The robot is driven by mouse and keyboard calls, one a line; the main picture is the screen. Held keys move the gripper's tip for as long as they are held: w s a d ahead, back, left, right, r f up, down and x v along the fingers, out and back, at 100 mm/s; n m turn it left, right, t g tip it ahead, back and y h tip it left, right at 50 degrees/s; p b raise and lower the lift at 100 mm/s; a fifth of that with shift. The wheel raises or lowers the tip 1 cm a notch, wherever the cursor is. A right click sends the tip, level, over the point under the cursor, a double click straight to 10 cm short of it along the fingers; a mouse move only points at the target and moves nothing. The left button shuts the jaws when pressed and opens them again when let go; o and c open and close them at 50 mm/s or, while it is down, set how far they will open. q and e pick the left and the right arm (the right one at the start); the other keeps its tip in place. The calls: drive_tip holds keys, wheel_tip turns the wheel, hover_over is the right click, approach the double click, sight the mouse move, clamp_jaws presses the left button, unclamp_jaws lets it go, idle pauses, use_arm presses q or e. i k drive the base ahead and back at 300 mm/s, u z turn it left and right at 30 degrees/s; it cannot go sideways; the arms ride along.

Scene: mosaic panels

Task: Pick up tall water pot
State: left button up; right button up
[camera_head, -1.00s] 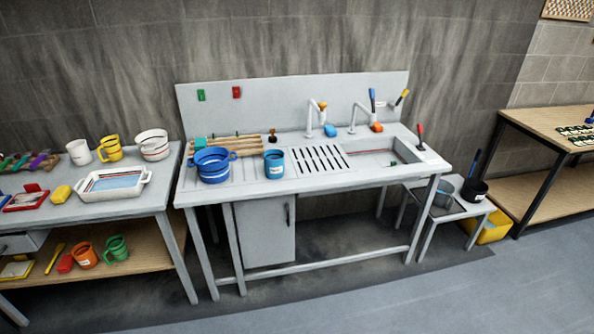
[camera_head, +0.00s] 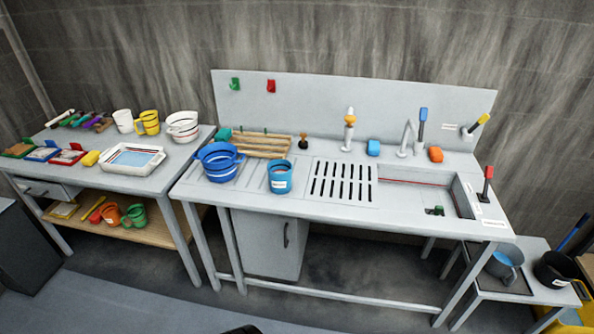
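A blue pot with a white label (camera_head: 281,177) stands upright on the sink counter, left of the slotted drainboard. It is the likeliest tall water pot, but its label is too small to read. A wider blue pot with handles (camera_head: 220,165) stands just left of it and seems to be a stack. A grey-blue pot (camera_head: 503,265) sits on the low stand at the right.
The sink counter (camera_head: 330,208) has a clear front strip. Its basin is at right, with taps and brushes behind. A left table (camera_head: 70,167) holds a white tray (camera_head: 130,173), mugs and pots. A low stand (camera_head: 490,283) sits at right. Open floor lies in front.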

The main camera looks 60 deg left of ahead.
sight(280, 171)
drive_tip(key=u, duration=0.35)
drive_tip(key=i, duration=1.15)
drive_tip(key=u, duration=1.65)
drive_tip(key=i, duration=0.95)
drive_tip(key=u, duration=0.95)
